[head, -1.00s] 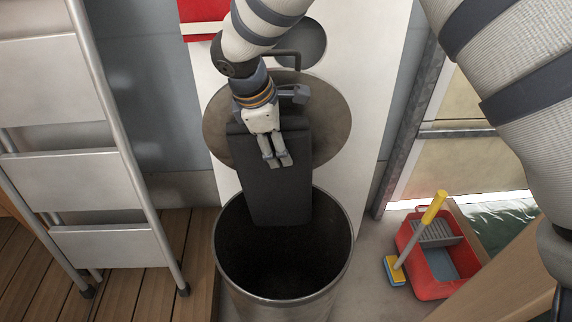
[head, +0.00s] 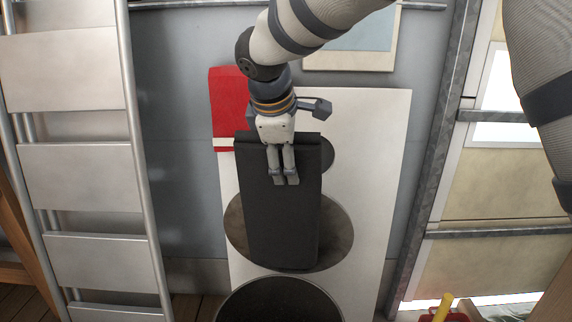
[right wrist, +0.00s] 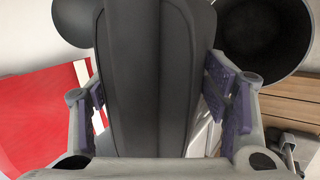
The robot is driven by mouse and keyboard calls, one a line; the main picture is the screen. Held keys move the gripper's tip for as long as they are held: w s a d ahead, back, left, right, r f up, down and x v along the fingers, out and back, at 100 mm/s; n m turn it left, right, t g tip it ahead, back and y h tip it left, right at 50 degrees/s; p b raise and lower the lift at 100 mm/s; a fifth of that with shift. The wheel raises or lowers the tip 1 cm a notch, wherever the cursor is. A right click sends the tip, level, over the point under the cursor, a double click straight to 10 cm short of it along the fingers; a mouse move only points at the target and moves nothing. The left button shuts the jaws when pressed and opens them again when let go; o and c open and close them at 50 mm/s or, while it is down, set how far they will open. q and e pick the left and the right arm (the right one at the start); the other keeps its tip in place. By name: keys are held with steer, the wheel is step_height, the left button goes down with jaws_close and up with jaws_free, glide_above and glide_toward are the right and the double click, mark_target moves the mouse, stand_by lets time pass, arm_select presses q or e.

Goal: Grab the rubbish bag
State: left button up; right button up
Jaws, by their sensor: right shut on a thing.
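The rubbish bag (head: 279,228) is a dark grey, flat, upright slab in the head view. My right gripper (head: 286,180) is at its upper part, fingers pointing down, shut on it. In the right wrist view the bag (right wrist: 150,75) fills the middle, with the purple-padded fingers (right wrist: 168,105) on either side. The bag's lower end shows just above the rim of the round metal bin (head: 226,305) in the head view. The bin's dark mouth also shows in the right wrist view (right wrist: 262,40). My left gripper is not in view.
A white board (head: 375,190) with round discs and a red panel (head: 228,105) stand behind the bag. A metal stepladder (head: 75,180) is at the left. A red bucket with a yellow handle (head: 443,308) is partly visible at lower right.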

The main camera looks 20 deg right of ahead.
steer(key=shift+w+r, duration=0.15)
steer(key=shift+r, duration=1.2)
steer(key=shift+r, duration=2.05)
steer(key=shift+o, duration=0.2)
steer(key=shift+r, duration=3.9)
steer(key=shift+d+r, duration=0.1)
steer(key=shift+r, duration=1.85)
